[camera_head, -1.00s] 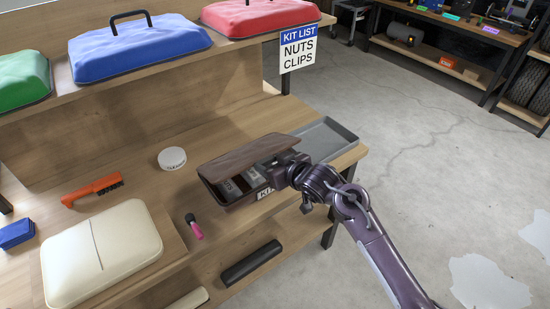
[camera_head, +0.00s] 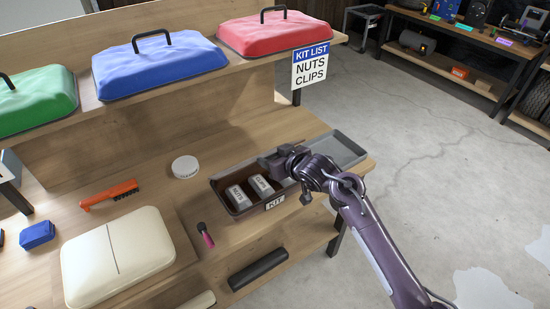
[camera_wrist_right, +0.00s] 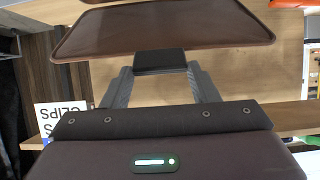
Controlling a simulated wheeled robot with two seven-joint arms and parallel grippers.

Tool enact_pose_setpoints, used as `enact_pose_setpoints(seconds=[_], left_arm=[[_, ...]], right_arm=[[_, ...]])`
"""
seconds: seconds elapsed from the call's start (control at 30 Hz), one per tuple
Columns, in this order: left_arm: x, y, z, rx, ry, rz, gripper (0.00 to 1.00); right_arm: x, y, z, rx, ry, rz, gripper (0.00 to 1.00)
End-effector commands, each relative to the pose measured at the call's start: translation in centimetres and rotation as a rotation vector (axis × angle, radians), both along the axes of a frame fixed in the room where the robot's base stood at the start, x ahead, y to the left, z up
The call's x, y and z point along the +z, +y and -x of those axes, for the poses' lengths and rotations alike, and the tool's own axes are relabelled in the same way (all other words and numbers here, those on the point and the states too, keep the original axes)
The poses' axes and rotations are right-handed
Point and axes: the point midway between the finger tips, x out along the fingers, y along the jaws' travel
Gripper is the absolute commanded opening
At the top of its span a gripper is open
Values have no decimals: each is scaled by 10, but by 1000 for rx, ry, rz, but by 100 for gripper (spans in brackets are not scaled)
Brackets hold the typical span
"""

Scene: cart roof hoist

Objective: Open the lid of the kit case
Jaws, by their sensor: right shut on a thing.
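The brown kit case (camera_head: 241,208), with a KIT label on its front, sits on the bench and stands open. Two grey boxes marked NUTS (camera_head: 238,198) and CLIPS (camera_head: 262,186) are inside. The lid is raised and shows almost edge-on at the back of the case in the head view; its brown panel (camera_wrist_right: 165,32) fills the top of the right wrist view. My right gripper (camera_head: 272,160) is at the case's right end, its fingers closed on the lid's dark tab (camera_wrist_right: 160,62). My left gripper is out of view.
A grey tray (camera_head: 345,150) lies just right of the case. A white round tin (camera_head: 185,167), an orange brush (camera_head: 109,194), a pink-handled tool (camera_head: 206,236) and a cream case (camera_head: 118,256) lie to the left. The shelf above holds red (camera_head: 280,33), blue (camera_head: 160,68) and green covers.

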Motion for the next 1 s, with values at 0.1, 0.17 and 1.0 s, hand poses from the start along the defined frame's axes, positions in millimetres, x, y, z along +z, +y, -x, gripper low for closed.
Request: enact_pose_setpoints(seconds=[0.1,0.17,1.0], left_arm=[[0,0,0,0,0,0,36],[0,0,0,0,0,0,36],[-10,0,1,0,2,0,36]], right_arm=[[6,1,-2,-1,-12,-8,13],[6,1,-2,-1,-12,-8,58],[24,-27,36,0,-7,-2,76]])
